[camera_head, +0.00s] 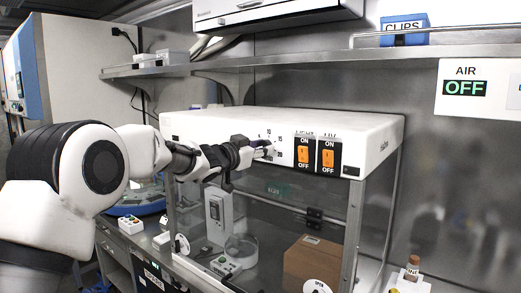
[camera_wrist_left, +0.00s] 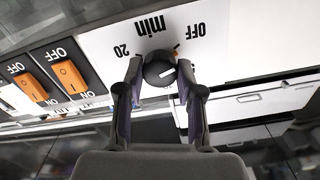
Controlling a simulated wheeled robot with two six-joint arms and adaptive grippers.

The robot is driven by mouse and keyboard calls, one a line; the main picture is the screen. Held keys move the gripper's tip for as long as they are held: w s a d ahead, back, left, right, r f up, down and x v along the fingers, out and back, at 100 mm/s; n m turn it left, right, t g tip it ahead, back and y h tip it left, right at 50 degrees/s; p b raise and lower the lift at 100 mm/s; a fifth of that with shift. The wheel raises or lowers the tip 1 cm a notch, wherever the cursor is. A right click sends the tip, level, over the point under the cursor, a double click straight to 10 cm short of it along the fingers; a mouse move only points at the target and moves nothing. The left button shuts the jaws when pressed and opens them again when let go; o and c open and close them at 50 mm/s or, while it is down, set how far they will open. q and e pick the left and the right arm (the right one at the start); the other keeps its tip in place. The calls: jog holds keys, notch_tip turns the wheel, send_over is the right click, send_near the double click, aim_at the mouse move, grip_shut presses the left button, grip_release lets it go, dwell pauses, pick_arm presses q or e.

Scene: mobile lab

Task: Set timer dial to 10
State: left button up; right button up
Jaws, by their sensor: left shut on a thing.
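The timer dial (camera_wrist_left: 158,72) is a round black knob with a white pointer line on a white panel marked OFF, min and 20. In the left wrist view the panel appears upside down, and the pointer line lies toward the right side of the knob. My left gripper (camera_wrist_left: 160,76) has a finger on each side of the dial and is shut on it. In the head view the left gripper (camera_head: 262,146) is at the front of the white hood, beside the marks 10, 15 and 20, and largely hides the dial. My right gripper is not in view.
Two orange rocker switches (camera_head: 303,153) sit right of the dial on the white hood (camera_head: 375,140). Below is a glass enclosure with a brown box (camera_head: 314,258) inside. A metal shelf (camera_head: 300,60) runs above the hood, with a blue CLIPS box (camera_head: 405,29) on it.

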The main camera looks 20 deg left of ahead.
pick_arm(q)
jog(key=m+b, duration=0.1)
jog(key=m, duration=0.4)
jog(key=shift+m+b, duration=0.3)
jog(key=shift+b, duration=0.05)
jog(key=m+b, duration=0.2)
jog(key=m, duration=0.3)
jog(key=m+b, duration=0.2)
jog(key=m, duration=0.3)
jog(key=m+b, duration=0.2)
jog(key=m, duration=0.3)
jog(key=shift+f+m, duration=0.25)
jog(key=shift+m, duration=0.05)
jog(key=shift+b, duration=0.3)
jog(key=o, duration=1.2)
jog(key=shift+d+r, duration=0.1)
jog(key=shift+c, duration=0.2)
